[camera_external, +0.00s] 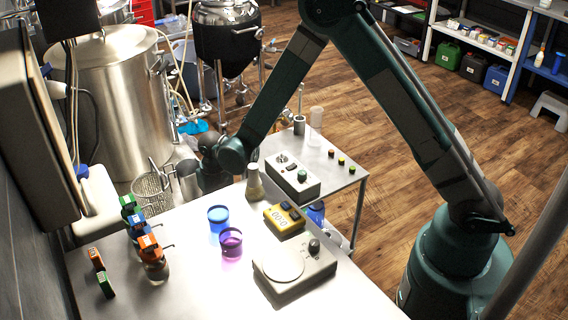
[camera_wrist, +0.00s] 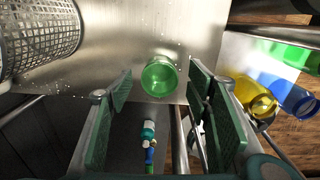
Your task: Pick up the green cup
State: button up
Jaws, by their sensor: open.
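The green cup (camera_wrist: 159,76) is see-through and shows in the wrist view near the edge of a metal surface. My gripper (camera_wrist: 161,88) is open, with one dark green finger pad to each side of the picture's middle. The cup appears ahead of the gap between the pads, with nothing gripped. In the external view, my gripper (camera_external: 208,174) is low by the far edge of the worktop, and I cannot make out the green cup there.
A wire basket (camera_wrist: 38,38) is at the upper left of the wrist view. Yellow (camera_wrist: 256,100) and blue (camera_wrist: 299,102) containers lie at the right.

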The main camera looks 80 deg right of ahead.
jog(key=shift+f+b, duration=0.45)
jog(key=shift+f, duration=1.15)
jog(key=shift+c, duration=0.5)
jog(key=c, duration=0.9)
